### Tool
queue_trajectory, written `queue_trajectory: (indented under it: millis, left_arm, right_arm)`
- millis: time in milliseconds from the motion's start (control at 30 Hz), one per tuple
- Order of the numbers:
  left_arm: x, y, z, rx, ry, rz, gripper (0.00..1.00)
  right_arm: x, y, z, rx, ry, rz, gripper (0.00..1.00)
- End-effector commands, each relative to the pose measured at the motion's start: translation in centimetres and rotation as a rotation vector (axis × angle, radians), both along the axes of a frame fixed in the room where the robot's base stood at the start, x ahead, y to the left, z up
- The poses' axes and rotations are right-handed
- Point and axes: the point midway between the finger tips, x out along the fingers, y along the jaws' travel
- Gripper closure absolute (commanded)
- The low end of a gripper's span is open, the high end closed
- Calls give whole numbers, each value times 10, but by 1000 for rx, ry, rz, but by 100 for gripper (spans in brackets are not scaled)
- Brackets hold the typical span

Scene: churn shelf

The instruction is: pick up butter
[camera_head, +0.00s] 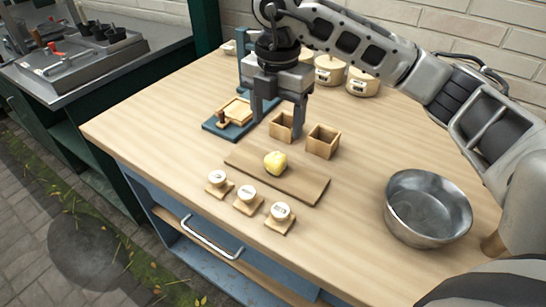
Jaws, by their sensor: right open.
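A small yellow lump of butter (275,162) lies on a flat brown wooden board (305,186) near the middle of the wooden table. My right gripper (278,122) points down behind the butter, farther from the camera, with its two fingers apart and nothing between them. Its fingertips are close to a small wooden box. The arm comes in from the right side. My left gripper is not in view.
Two small open wooden boxes (323,142) stand behind the board. Three labelled stamps (247,199) stand in front of it. A metal bowl (428,208) is at the right, a blue-based wooden press (234,116) at the left. Lidded pots (362,83) stand behind. The table's left part is clear.

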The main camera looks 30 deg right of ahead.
Motion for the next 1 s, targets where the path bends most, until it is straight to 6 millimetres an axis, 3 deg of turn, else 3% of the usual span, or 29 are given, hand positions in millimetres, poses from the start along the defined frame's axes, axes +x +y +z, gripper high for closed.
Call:
queue_trajectory:
  millis: [200,467,700,1000]
  left_arm:
    - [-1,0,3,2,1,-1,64]
    - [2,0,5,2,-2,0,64]
    - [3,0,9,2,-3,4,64]
    - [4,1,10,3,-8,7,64]
  right_arm:
    - [0,0,-41,0,2,0,34]
    - [0,0,-59,0,2,1,34]
    - [0,1,-95,0,4,0,34]
    - [0,1,-106,1,-1,1,34]
